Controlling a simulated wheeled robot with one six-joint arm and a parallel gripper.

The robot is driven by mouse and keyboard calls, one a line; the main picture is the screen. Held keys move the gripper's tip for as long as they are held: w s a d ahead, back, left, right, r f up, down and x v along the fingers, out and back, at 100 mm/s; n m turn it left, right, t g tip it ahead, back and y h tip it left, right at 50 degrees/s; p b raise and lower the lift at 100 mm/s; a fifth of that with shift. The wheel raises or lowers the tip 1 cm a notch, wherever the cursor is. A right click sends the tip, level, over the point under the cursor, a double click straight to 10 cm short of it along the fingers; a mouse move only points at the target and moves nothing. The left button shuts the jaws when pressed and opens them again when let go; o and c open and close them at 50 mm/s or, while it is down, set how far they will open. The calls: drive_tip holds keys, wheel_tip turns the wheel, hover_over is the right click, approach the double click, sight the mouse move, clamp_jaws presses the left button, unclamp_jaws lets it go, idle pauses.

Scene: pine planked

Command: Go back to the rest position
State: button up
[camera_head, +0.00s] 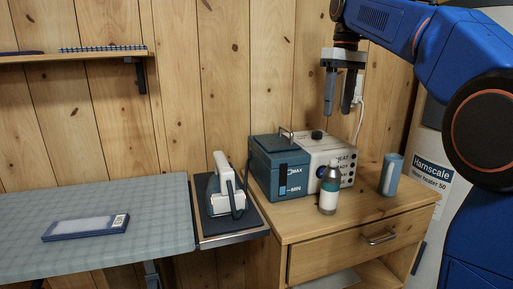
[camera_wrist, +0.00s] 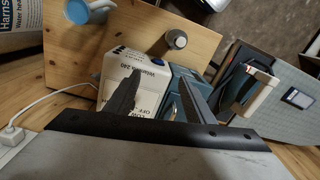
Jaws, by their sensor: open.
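My gripper (camera_head: 338,93) hangs from my blue arm above the wooden cabinet, fingers pointing down. It is open with nothing between its fingers. In the wrist view its two dark fingers (camera_wrist: 160,98) are spread apart over the white and blue box unit below. The box unit, with a white control part (camera_head: 327,158) and a blue tank (camera_head: 279,170), stands on the cabinet top, clear of the fingers.
A bottle (camera_head: 329,189) and a blue mug (camera_head: 391,175) stand on the cabinet (camera_head: 310,224). An iron (camera_head: 226,186) rests on a dark stand beside the ironing board (camera_head: 150,217), which bears a flat blue packet (camera_head: 86,228). A wall shelf (camera_head: 70,57) is at upper left.

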drive_tip(key=s+d+f+m+t, duration=0.2)
drive_tip(key=s+d+f+m, duration=0.1)
drive_tip(key=s+f, duration=1.3)
drive_tip(key=s+d+f+m+t, duration=0.2)
drive_tip(key=s+d+f+t, duration=0.1)
drive_tip(key=s+f, duration=1.4)
drive_tip(key=shift+f+m+h, duration=0.3)
drive_tip(key=shift+f+m, duration=0.1)
drive_tip(key=shift+f, duration=0.4)
drive_tip(key=shift+s+d, duration=0.1)
